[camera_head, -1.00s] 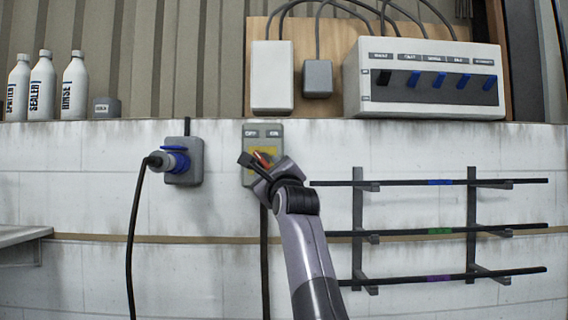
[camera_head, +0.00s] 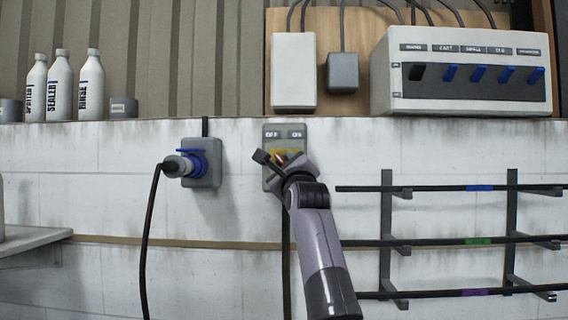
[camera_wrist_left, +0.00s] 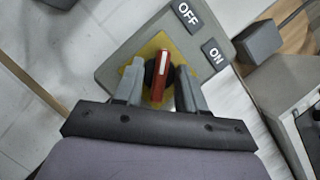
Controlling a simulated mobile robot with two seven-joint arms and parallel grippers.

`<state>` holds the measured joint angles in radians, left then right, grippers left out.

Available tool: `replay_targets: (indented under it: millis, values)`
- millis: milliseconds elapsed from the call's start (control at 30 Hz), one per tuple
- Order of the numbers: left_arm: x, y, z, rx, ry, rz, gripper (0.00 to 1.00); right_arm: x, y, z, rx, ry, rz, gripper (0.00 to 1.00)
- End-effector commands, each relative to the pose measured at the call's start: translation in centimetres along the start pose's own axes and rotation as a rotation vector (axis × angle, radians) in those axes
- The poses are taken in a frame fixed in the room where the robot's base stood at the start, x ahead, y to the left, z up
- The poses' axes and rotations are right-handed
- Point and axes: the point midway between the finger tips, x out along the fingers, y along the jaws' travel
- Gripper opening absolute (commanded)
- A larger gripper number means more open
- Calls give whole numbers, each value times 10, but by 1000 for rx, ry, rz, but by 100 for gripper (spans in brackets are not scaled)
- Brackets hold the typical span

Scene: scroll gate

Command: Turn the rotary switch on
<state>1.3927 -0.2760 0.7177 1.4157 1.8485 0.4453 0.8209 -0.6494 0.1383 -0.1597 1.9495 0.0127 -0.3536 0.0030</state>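The rotary switch is a grey plate (camera_head: 270,140) on the white wall, with OFF and ON labels at its top. In the left wrist view the plate (camera_wrist_left: 120,68) shows a yellow patch and a red handle (camera_wrist_left: 161,72) with a white line on a black knob. The handle's white-lined end points towards the OFF side. My left gripper (camera_head: 280,160) is at the plate and hides much of the knob in the head view. In the left wrist view its fingers (camera_wrist_left: 160,85) stand apart, one each side of the handle, with seemingly narrow gaps. My right gripper is not in view.
A blue plug and socket (camera_head: 203,165) with a black cable are left of the switch. A rack with dark rods (camera_head: 430,188) is to the right. Above, a ledge carries bottles (camera_head: 91,88), and a white box (camera_head: 294,70) and a switch panel (camera_head: 460,80) sit there.

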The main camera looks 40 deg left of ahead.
Motion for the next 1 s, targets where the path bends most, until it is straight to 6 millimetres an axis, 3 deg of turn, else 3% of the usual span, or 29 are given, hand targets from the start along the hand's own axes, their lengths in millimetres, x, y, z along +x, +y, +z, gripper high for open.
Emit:
replay_targets:
  millis: [167,267,300,667,1000]
  values:
    - [0,0,0,1,0,0,37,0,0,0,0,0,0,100]
    - [0,0,0,1,0,0,4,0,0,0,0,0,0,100]
    - [0,0,0,1,0,0,0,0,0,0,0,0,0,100]
    - [-1,1,-1,22,-1,-10,0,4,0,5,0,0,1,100]
    - [-1,6,-3,201,-6,-83,0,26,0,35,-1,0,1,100]
